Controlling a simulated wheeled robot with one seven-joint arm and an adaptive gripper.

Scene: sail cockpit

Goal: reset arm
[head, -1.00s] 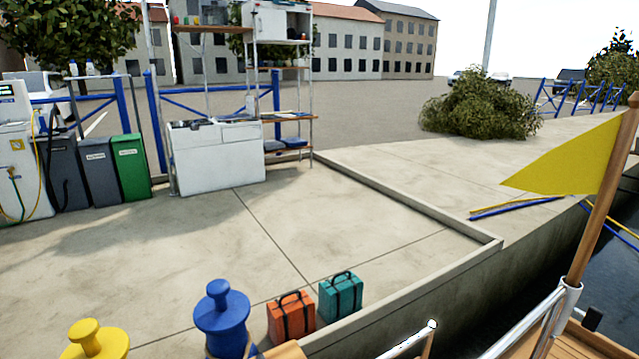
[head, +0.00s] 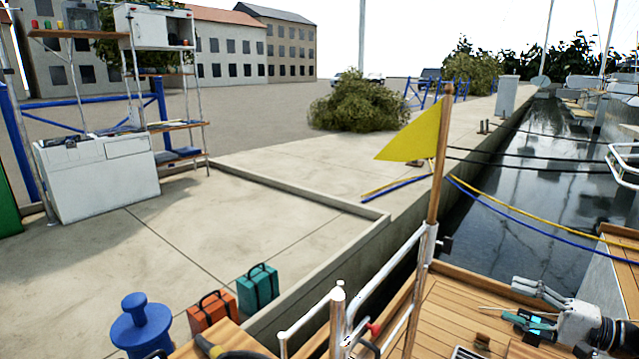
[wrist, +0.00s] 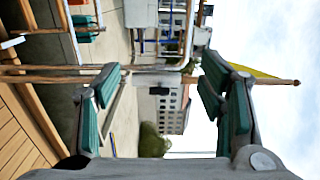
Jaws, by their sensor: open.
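My gripper (head: 514,300) is at the lower right of the head view, above the wooden deck (head: 452,300) of the boat. Its fingers point left and stand apart, with nothing between them. In the wrist view my gripper (wrist: 160,88) shows two fingers with green pads, spread wide. That view is turned on its side. Between the fingers I see the far quay, a building and a bush, all at a distance. The gripper touches nothing that I can see.
A metal rail (head: 355,300) and a wooden pole with a yellow flag (head: 412,136) stand left of my gripper. A blue bollard (head: 141,328), an orange case (head: 212,313) and a teal case (head: 258,288) are on the quay. Water (head: 540,165) lies beyond the deck.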

